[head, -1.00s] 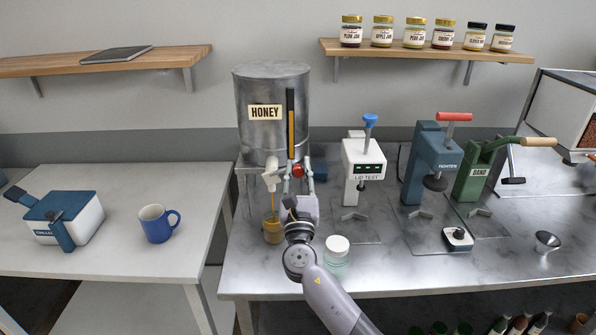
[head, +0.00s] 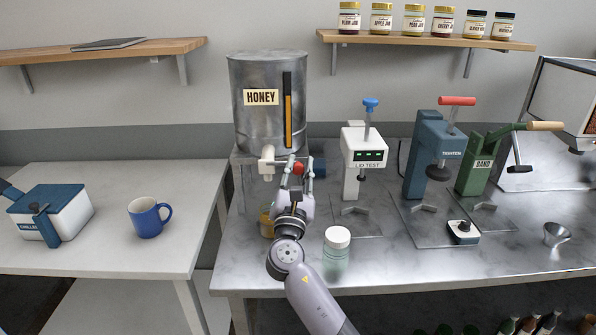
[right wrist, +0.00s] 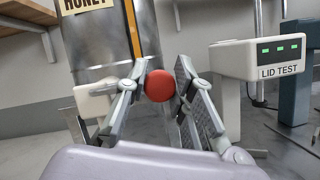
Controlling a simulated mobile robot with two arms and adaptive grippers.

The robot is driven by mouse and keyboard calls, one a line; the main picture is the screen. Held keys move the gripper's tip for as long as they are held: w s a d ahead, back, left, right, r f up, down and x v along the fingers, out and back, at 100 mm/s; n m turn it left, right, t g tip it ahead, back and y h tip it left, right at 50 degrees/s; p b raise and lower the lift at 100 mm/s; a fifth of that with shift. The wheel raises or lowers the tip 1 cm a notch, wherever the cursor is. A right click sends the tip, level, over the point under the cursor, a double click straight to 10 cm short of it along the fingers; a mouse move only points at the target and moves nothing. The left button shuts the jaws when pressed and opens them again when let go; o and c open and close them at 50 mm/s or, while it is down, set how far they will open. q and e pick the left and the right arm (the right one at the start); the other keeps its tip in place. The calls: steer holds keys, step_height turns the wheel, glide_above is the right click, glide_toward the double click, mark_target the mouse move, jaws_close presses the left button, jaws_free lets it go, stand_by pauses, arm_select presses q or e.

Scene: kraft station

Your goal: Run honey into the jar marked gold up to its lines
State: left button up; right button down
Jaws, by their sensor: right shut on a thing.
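The steel honey tank (head: 246,120) stands at the back of the bench, with a pale spout (head: 267,158) low on its front. My right gripper (head: 296,172) is shut on the red knob (head: 298,168) beside the spout. The knob also shows between the fingers in the right wrist view (right wrist: 159,86). A jar with amber contents (head: 265,222) stands below the spout, mostly hidden by my right gripper and wrist. Its marking and lines cannot be read, nor its fill level. No honey stream shows below the spout. My left gripper is not in view.
A clear jar with a white lid (head: 336,262) stands close to the right of my right arm. The lid tester (head: 364,146), blue press (head: 432,150) and green bander (head: 475,165) stand farther right. A blue mug (head: 148,220) is on the left table.

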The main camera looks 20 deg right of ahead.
steer(key=shift+f, duration=0.1)
steer(key=c, duration=1.4)
jaws_free()
steer(key=shift+o, duration=0.2)
steer(key=v, duration=1.2)
